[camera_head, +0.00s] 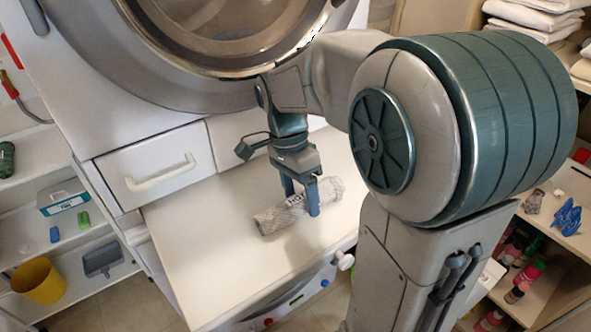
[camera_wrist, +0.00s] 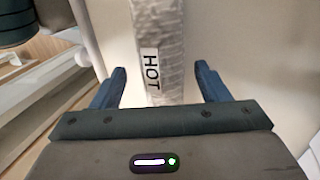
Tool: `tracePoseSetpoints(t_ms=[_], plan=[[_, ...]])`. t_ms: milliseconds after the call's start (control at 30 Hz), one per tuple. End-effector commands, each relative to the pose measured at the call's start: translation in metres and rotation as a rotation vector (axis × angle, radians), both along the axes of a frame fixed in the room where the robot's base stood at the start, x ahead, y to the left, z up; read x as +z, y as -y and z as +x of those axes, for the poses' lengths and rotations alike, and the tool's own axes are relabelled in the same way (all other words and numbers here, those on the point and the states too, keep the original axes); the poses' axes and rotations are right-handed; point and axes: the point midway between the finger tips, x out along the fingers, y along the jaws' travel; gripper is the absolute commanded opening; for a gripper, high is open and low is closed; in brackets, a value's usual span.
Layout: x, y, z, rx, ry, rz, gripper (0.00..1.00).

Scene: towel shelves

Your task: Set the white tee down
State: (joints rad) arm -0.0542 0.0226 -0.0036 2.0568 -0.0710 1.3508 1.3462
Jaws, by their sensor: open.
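In the wrist view the tee (camera_wrist: 160,30) runs away from me between my fingers, with gaps on both sides. My gripper (camera_head: 301,199) is open and low over the middle of the roll, one finger on each side. In the wrist view my gripper (camera_wrist: 160,72) shows both blue fingers apart. Part of the roll is hidden behind a finger in the head view.
A white drawer (camera_head: 155,170) and a round-doored machine (camera_head: 220,40) stand behind the counter. A yellow bucket (camera_head: 38,281) sits on the left shelves. Folded towels (camera_head: 535,15) and several bottles (camera_head: 520,280) are on the right shelves. The counter's left part is clear.

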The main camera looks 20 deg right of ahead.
Motion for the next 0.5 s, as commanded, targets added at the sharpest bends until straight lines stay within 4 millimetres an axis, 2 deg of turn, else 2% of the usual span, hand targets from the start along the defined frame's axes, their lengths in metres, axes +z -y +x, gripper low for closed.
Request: tracePoseSetpoints(t_ms=[300,500], plan=[[0.061,-0.006,0.019,0.0,0.005,0.001,0.69],[0.093,-0.008,0.028,0.0,0.002,0.0,0.69]])
